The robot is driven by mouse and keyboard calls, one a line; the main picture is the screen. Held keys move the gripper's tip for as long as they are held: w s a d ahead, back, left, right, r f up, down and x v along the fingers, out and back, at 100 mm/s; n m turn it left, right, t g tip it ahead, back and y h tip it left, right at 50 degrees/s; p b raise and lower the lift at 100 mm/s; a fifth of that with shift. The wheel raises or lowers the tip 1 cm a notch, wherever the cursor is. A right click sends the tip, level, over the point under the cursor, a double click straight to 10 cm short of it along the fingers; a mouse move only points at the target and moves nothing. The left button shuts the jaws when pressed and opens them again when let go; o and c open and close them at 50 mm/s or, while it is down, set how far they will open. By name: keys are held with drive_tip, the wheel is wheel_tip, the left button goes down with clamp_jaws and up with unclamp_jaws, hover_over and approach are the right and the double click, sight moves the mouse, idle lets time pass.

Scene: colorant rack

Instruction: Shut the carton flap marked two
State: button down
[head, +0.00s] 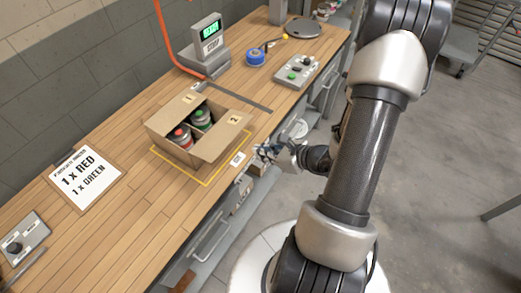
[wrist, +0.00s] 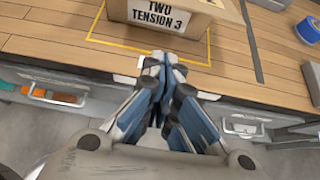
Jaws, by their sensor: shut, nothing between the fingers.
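An open cardboard carton (head: 184,149) stands on the wooden bench inside a yellow outline. Red-topped and green-topped containers (head: 199,118) sit in it. The flap marked 2 (head: 233,119) is at the carton's right corner and looks raised or folded outward; its exact angle is hard to tell. The flap marked 1 (head: 190,99) is at the back. My gripper (head: 262,152) is shut and empty, at the bench's front edge to the right of the carton, apart from it. In the wrist view my gripper (wrist: 164,62) points at the carton's lower side (wrist: 155,33), whose label reads "TWO TENSION 3".
A clipboard (head: 85,179) reading "1 x RED, 1 x GREEN" lies to the left. A scale with a green display (head: 206,45), blue tape (head: 255,57) and a button box (head: 297,71) stand farther back. Drawers (head: 210,236) line the bench front.

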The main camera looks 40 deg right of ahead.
sight(222, 133)
drive_tip(key=w+a, duration=0.2)
drive_tip(key=w, duration=0.4)
drive_tip(key=shift+w+a+b, duration=0.2)
drive_tip(key=shift+b, duration=0.15)
drive_tip(key=shift+r, duration=0.1)
drive_tip(key=shift+d+r, duration=0.1)
